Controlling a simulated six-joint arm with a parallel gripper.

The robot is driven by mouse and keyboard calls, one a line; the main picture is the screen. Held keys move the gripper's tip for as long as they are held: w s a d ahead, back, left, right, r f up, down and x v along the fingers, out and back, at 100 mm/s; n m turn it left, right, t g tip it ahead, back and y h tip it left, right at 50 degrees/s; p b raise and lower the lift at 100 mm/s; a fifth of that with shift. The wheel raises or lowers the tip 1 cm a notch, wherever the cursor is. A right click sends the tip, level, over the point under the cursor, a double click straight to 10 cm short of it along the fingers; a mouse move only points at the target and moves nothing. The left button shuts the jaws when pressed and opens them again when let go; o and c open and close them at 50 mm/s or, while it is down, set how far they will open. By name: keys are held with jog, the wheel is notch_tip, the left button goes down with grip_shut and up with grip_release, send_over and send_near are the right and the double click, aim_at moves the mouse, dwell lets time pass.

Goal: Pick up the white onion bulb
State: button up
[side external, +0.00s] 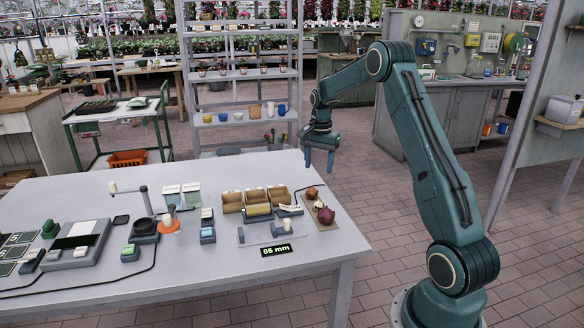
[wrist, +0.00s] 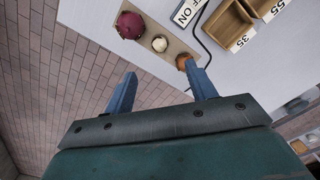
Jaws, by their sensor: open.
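The white onion bulb (wrist: 159,43) lies on a tan board (wrist: 178,48) in the wrist view, between a larger dark red onion (wrist: 131,25) and a brown-orange onion (wrist: 184,62). In the side view, the red onion (side external: 326,215) and the brown onion (side external: 312,193) show on the board near the table's right edge. The white bulb is small there, between them. My gripper (side external: 319,160) is open and empty, pointing down above and behind the board. In the wrist view its blue fingers (wrist: 163,88) are spread wide, with the bulb beyond their tips, apart from them.
Open wooden bins (side external: 255,198) with number labels stand left of the board. An 85 mm display (side external: 276,250) and small devices sit near the front edge. An ON/OFF label (wrist: 188,12) and a cable are close to the board. Open floor lies right of the table.

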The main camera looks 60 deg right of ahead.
jog(key=shift+s+d+f+m, duration=0.1)
jog(key=shift+d+f+m, duration=0.2)
jog(key=shift+d+f, duration=0.5)
jog(key=shift+a, duration=0.1)
send_over(319, 202)
jog(key=shift+d+f, duration=0.15)
jog(key=shift+f, duration=2)
jog(key=shift+d+f, duration=0.1)
jog(key=shift+f, duration=2.05)
jog(key=shift+f, duration=2.55)
jog(key=c, duration=1)
